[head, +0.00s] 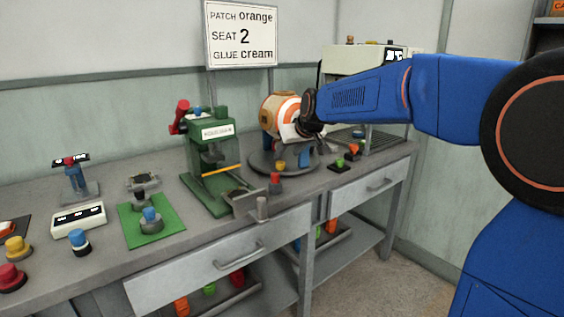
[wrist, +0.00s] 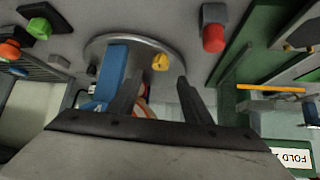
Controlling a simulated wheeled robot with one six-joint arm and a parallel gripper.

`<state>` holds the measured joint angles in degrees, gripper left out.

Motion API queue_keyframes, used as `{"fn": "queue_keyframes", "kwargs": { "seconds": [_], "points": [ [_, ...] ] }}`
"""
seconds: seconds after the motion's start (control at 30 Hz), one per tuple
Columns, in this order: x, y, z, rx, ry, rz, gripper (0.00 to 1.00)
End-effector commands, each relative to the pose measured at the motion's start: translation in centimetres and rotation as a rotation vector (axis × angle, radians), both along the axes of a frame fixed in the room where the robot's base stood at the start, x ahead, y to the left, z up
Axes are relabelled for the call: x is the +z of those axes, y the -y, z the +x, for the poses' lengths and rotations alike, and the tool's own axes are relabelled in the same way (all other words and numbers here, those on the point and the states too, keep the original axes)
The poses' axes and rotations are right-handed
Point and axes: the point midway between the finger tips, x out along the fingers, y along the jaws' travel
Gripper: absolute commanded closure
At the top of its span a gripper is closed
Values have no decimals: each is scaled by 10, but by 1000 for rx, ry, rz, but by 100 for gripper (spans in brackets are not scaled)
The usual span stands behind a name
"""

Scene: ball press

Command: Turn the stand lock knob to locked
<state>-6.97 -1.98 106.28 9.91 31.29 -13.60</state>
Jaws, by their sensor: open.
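The round grey stand (head: 262,168) has blue uprights and holds a tan, white and orange ball (head: 272,108). A small yellow knob (head: 281,166) sits at its front; it also shows in the wrist view (wrist: 160,62). I cannot read any lock mark on it. A red knob on a grey block (head: 275,183) stands just in front of the stand. My gripper (wrist: 156,82) is open and empty. In the wrist view the yellow knob appears between and beyond its fingertips, apart from them.
A green press (head: 208,165) stands left of the stand. Green and orange knobs (head: 345,158) lie to its right, near a pale machine (head: 345,65) at the back. A blue upright (wrist: 112,80) is close beside the left finger. A sign (head: 241,33) hangs on the wall.

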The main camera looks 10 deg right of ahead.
Motion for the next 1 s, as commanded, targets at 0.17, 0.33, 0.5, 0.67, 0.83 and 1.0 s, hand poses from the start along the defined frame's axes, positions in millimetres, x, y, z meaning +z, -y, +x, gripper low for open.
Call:
{"fn": "queue_keyframes", "kwargs": {
  "seconds": [0.17, 0.33, 0.5, 0.67, 0.83, 1.0],
  "points": [
    [-24, -6, 22, 1, -3, 0, 55],
    [-40, -10, 38, 1, -2, -1, 55],
    [-50, -12, 47, 1, -1, -1, 55],
    [-52, -13, 50, 1, 0, -1, 55],
    [-52, -13, 50, 1, 0, -1, 55],
    [-52, -13, 50, 1, 0, -1, 86]
  ]
}}
